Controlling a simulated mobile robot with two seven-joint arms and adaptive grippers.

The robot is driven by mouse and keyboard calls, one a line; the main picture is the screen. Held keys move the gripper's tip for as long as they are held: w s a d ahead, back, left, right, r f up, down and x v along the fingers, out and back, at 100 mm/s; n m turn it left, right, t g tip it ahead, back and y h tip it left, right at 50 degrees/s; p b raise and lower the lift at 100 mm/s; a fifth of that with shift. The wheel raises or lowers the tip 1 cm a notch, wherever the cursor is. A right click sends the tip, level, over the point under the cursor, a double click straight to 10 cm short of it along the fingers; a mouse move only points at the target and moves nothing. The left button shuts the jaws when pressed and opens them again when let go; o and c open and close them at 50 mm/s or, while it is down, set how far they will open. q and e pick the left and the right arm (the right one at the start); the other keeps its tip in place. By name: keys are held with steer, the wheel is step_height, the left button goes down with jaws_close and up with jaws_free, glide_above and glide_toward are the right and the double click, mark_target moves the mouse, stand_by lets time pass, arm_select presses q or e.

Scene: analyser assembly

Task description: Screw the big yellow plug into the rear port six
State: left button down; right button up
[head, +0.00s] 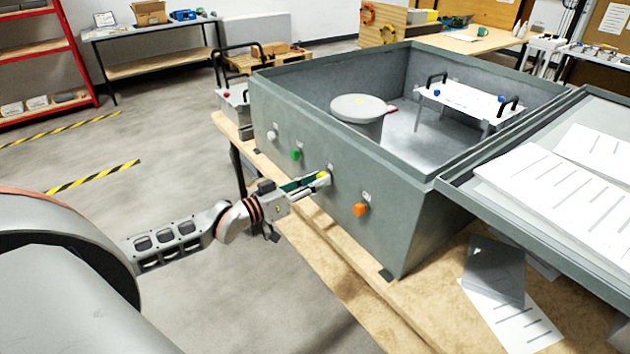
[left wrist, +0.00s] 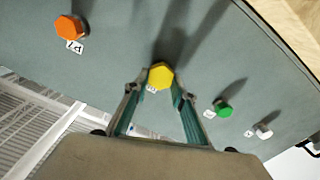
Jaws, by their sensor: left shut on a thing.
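The yellow plug (head: 323,177) is at the side wall of the grey analyser box (head: 428,230), between a green plug and an orange plug. My left gripper (head: 316,183) reaches it from the left and is shut on it. In the left wrist view the hexagonal yellow plug (left wrist: 160,75) sits between the two fingertips of my left gripper (left wrist: 158,86), with a small label beside it. How deep the plug sits in its port is hidden, and the port number is too small to read. My right gripper is not in view.
On the same wall are a white plug (head: 271,135), a green plug (head: 295,154) and an orange plug (head: 360,209). The open box stands on a wooden table (head: 310,240) and holds a round grey drum (head: 360,108). An open lid (head: 450,184) lies to the right. The floor at the left is clear.

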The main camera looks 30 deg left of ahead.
arm_select(q)
steer(key=m, duration=0.6)
steer(key=shift+s+d, duration=0.1)
steer(key=shift+d, duration=0.2)
steer(key=c, duration=1.5)
jaws_free()
steer(key=shift+r, duration=0.1)
steer(key=shift+a, duration=0.1)
steer(key=p+v, duration=0.2)
steer(key=v, duration=0.5)
